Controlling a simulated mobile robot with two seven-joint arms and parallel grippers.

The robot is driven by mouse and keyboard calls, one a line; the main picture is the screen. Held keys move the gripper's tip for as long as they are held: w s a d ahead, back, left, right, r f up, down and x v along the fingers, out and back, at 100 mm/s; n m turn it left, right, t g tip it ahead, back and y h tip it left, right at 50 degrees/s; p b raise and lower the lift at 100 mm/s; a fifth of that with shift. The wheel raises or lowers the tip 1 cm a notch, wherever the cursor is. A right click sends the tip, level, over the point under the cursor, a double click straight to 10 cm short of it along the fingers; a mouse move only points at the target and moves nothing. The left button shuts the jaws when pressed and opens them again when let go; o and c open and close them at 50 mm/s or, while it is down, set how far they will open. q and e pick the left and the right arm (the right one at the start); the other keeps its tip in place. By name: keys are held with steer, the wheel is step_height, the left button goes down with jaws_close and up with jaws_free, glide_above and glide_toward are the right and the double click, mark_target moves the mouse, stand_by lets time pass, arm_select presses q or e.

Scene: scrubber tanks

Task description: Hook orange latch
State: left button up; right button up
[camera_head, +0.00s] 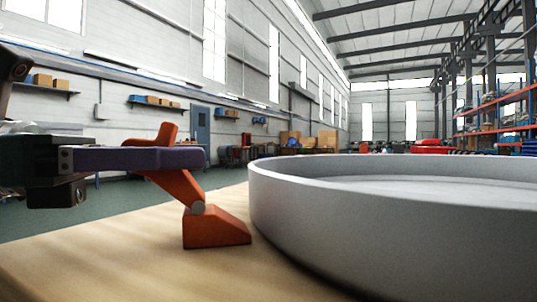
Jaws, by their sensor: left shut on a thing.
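The orange latch (215,229) stands on the wooden table top at the left of the tank, in the head view. Its wedge-shaped base sits near the tank's wall, and its arm rises from a grey pivot, leaning up to the left. My left gripper (185,158) comes in from the left with purple fingers and is shut on the latch's arm, whose tip shows above the fingers. The large grey round tank (320,225) fills the right side. I cannot see a hook part on the tank. My right gripper is not in view.
The wooden table top (120,265) is bare in front of and left of the latch. The tank's wall is close to the right of the latch base. Wall shelves with boxes and a blue door (201,125) are far behind.

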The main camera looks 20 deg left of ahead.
arm_select(q)
jaws_close()
stand_by(0.8)
